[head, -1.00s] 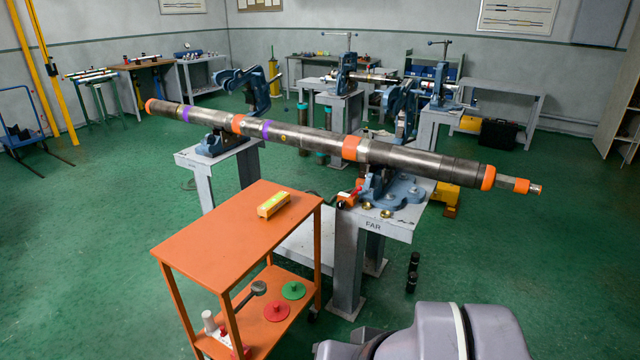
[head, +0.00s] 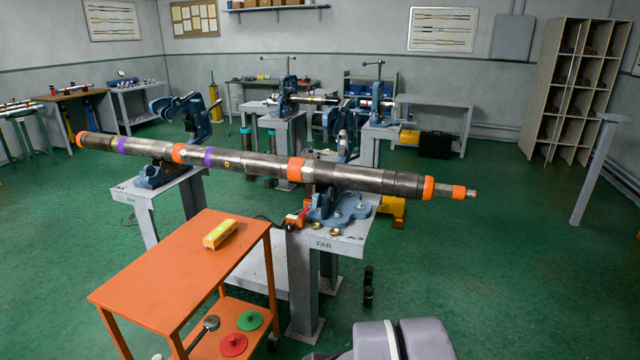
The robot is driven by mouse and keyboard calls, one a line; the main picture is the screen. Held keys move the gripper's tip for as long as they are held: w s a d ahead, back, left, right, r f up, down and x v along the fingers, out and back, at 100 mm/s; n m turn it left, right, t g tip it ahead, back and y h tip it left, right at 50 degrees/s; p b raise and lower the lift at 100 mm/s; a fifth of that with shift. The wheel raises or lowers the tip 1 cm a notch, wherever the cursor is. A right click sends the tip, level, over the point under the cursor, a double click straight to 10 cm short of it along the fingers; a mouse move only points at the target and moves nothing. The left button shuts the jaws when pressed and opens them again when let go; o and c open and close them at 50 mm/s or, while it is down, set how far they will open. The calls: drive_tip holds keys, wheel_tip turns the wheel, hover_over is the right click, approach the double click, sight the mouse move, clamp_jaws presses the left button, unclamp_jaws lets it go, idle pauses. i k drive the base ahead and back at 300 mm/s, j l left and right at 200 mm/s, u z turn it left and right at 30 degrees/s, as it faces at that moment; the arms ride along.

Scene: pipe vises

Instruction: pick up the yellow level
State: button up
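The yellow level (head: 220,234) is a short yellow bar lying on the top of the orange cart (head: 150,290), close to its far right corner. Nothing touches it from above. A grey part of my own arm shows at the bottom edge of the head view. My gripper is not in view, so its state does not show.
A long pipe (head: 250,165) with orange and purple bands rests across vise stands behind the cart. The stand marked FAR (head: 340,247) is just right of the cart. A red disc (head: 233,345) and a green disc (head: 250,321) lie on the cart's lower shelf.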

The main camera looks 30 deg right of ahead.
sight(219, 234)
drive_tip(key=i+u, duration=0.1)
drive_tip(key=i, duration=0.55)
drive_tip(key=i+l+u, duration=0.1)
drive_tip(key=i, duration=0.55)
drive_tip(key=i+l+u, duration=0.15)
drive_tip(key=i, duration=0.45)
